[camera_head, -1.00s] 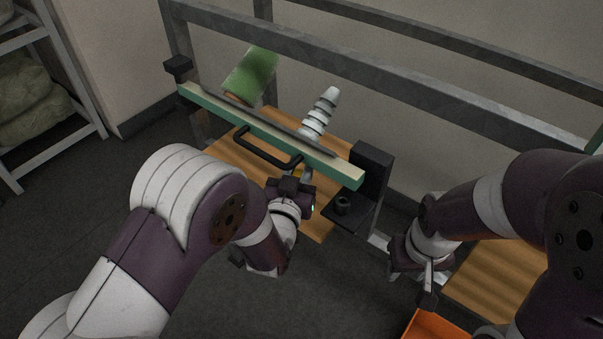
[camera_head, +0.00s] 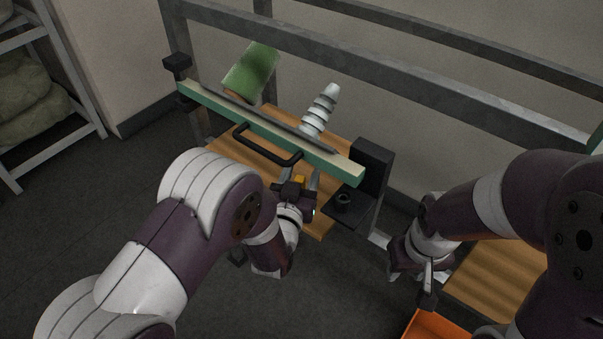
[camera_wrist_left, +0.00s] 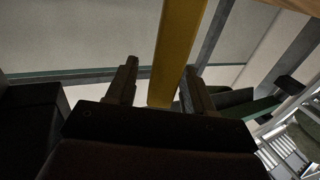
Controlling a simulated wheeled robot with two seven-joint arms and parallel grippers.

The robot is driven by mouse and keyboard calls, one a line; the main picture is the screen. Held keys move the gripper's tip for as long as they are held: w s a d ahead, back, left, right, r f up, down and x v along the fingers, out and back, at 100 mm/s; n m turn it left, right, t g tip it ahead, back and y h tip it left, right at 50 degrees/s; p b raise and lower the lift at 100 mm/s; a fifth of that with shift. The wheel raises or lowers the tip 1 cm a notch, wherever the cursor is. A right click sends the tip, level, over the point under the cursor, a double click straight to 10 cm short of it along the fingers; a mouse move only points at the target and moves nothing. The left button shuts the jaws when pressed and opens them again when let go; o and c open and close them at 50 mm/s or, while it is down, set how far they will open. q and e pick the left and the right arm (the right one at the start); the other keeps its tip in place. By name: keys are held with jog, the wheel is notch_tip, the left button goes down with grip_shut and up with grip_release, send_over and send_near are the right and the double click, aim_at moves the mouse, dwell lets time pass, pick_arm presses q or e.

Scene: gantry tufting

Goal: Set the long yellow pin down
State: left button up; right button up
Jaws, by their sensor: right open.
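The long yellow pin (camera_wrist_left: 178,50) runs from the top of the left wrist view down between my left fingers. In the head view only a small yellow piece (camera_head: 299,180) shows at my left gripper. My left gripper (camera_head: 301,178) is over the wooden board, below the black handle. Its fingers (camera_wrist_left: 160,88) stand apart, with a visible gap between the pin and one finger. Whether the pin touches the other finger or rests on the board, I cannot tell. My right gripper (camera_head: 428,280) is open and empty at the lower right.
A green beam (camera_head: 270,130) with a black handle (camera_head: 262,152) crosses above the wooden board (camera_head: 232,152). A green cone (camera_head: 250,72) and a white ribbed piece (camera_head: 320,110) stand behind it. A black bracket (camera_head: 370,172) is right; an orange bin (camera_head: 435,326) is lower right.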

pick_arm(q)
jog(key=v, duration=1.2)
jog(key=w+a+f+n+g+y, duration=0.25)
jog(key=a+f+g, duration=0.2)
jog(key=g, duration=0.35)
jog(key=s+a+r+g+y, duration=0.2)
jog(key=s+a+g, duration=0.6)
jog(key=s, duration=0.3)
jog(key=shift+s+a+r, duration=0.15)
jog(key=shift+s+a, duration=0.2)
jog(key=shift+a, duration=0.45)
